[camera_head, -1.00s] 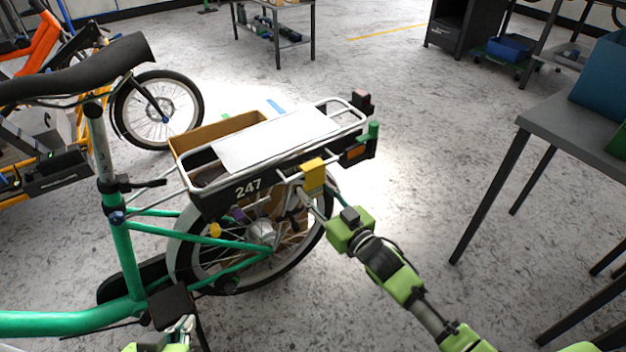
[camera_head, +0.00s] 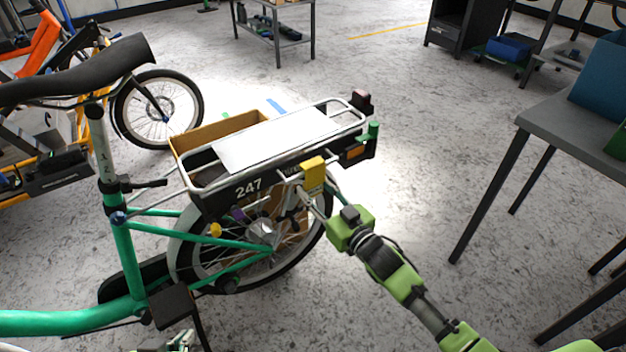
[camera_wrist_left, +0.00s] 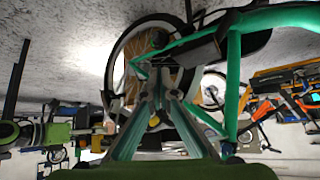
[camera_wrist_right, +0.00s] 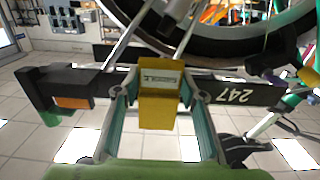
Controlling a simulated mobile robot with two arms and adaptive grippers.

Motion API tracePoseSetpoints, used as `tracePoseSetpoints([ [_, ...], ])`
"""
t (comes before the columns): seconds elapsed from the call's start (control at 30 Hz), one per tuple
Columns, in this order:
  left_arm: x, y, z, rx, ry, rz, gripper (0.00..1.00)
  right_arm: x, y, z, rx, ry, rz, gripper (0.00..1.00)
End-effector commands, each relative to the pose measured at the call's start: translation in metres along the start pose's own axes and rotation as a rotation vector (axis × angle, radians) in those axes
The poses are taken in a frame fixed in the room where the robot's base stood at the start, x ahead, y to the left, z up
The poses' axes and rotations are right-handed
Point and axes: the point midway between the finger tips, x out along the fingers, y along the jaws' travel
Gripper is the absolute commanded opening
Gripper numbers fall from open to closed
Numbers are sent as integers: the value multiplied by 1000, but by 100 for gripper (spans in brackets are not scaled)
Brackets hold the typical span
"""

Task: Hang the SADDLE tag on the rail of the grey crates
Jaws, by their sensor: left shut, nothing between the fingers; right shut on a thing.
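A yellow tag (camera_head: 313,176) with a white label is at the side of the green bike's rear rack (camera_head: 345,122), by the 247 plate. It fills the middle of the right wrist view (camera_wrist_right: 160,97); its label print is too small to read. My right gripper (camera_head: 308,196) is shut on this tag. Whether the tag touches the rack tubes I cannot tell. My left gripper (camera_head: 180,342) is at the bottom edge of the head view, mostly cut off; in the left wrist view (camera_wrist_left: 157,82) its fingers are together and empty, below the bike. I cannot make out any grey crates with a rail.
The green bike (camera_head: 125,250) stands in front of me, with a cardboard box (camera_head: 215,133) behind its rack. A grey table (camera_head: 565,125) with a blue bin (camera_head: 603,80) is at the right. Floor between bike and table is clear. An orange bike stands at the left.

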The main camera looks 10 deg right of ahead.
Motion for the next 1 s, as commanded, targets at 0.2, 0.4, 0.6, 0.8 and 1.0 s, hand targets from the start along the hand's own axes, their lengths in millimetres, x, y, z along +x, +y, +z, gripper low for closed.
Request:
tracePoseSetpoints([
  [0.2,-2,-1,7,-1,-27,-1,0,0,0,-2,0,1,0,19],
  [0.4,-3,-1,12,-2,-51,-3,0,0,0,-3,0,1,0,19],
  [0.6,-4,-2,18,-3,-77,-4,0,0,0,-4,0,1,0,19],
  [0.8,-6,-3,24,-4,-101,-6,0,0,0,-5,0,0,0,19],
  [1.0,-8,-4,29,-5,-123,-8,0,0,0,-6,0,1,0,19],
])
